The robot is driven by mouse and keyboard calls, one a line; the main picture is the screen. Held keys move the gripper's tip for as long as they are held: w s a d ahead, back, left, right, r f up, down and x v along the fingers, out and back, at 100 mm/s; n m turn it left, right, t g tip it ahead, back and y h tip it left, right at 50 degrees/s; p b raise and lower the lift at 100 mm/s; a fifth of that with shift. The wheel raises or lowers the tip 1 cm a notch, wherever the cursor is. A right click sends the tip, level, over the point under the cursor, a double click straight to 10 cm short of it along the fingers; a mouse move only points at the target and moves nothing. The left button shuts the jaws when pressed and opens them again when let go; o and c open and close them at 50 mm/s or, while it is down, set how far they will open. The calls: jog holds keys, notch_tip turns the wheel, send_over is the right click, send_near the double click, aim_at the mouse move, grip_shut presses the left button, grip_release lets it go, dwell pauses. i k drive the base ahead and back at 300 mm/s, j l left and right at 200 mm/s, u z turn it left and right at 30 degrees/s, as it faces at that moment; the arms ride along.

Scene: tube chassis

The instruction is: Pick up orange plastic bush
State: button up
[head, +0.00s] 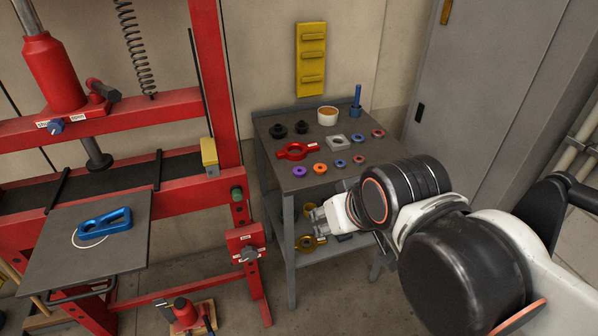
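The orange bush (320,168) is a small ring lying on the grey top of the small workbench (272,131), near its front edge. A purple bush (299,171) lies just left of it, and a small blue ring (340,163) lies to its right. My gripper (308,213) is in front of the bench, below the bush in the picture and apart from it. It is seen small and partly behind my arm, so its finger opening is unclear.
A red part with a handle (293,151), a grey square block (336,141), black bushes, a cream cup (327,116) and a blue pin (356,101) share the bench top. A lower shelf holds yellow parts (308,243). A red press (215,110) stands at left.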

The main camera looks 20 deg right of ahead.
aim_at(320, 169)
jog(key=u, duration=1.25)
jog(key=z, duration=1.6)
jog(key=i+l+z, duration=0.1)
jog(key=i, duration=0.25)
jog(key=i+l+z, duration=0.1)
jog(key=i+l, duration=0.15)
jog(key=i, duration=0.15)
